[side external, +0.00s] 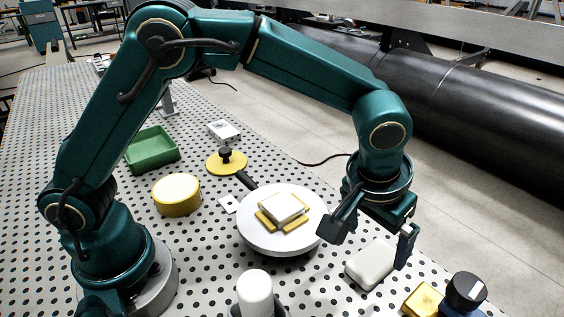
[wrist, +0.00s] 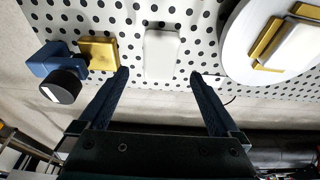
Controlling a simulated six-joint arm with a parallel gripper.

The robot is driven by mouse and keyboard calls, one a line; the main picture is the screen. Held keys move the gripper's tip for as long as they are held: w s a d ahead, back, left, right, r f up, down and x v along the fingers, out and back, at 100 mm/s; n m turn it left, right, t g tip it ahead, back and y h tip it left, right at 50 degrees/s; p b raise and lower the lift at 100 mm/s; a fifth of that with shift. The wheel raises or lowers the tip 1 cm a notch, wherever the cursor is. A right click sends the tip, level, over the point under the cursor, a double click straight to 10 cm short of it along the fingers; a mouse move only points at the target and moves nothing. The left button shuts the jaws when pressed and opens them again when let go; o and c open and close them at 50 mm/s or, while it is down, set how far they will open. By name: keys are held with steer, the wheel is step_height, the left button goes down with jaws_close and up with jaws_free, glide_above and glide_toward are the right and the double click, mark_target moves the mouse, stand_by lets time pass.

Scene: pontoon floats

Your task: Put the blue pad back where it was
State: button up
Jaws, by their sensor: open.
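My gripper (side external: 367,246) is open and empty, above a white rounded block (side external: 371,264) on the perforated table. In the wrist view the white block (wrist: 161,53) lies between and beyond the open fingertips (wrist: 160,74). I see no plainly blue pad. The one blue thing near is a blue fixture with a black knob (side external: 466,291), beside a yellow block (side external: 423,299); it also shows in the wrist view (wrist: 55,58). A round white disc (side external: 255,236) carries yellow strips (side external: 268,221) with a cream-white block (side external: 284,206) on them.
A green tray (side external: 152,150), a yellow round tub (side external: 177,194), a yellow disc with a black knob (side external: 227,163) and a small white block (side external: 223,131) stand on the left. A white cylinder (side external: 255,292) stands in front. The table's far edge runs behind my gripper.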

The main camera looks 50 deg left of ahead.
mark_target(360, 270)
steer(key=s+a+r+t, duration=0.1)
steer(key=s+a+r, duration=0.6)
steer(key=a+r, duration=0.4)
steer(key=s+a+f+t, duration=0.1)
steer(key=s+a+f, duration=0.1)
steer(key=s+a, duration=0.4)
steer(key=s, duration=0.2)
steer(key=shift+s+f, duration=0.25)
steer(key=shift+s, duration=0.15)
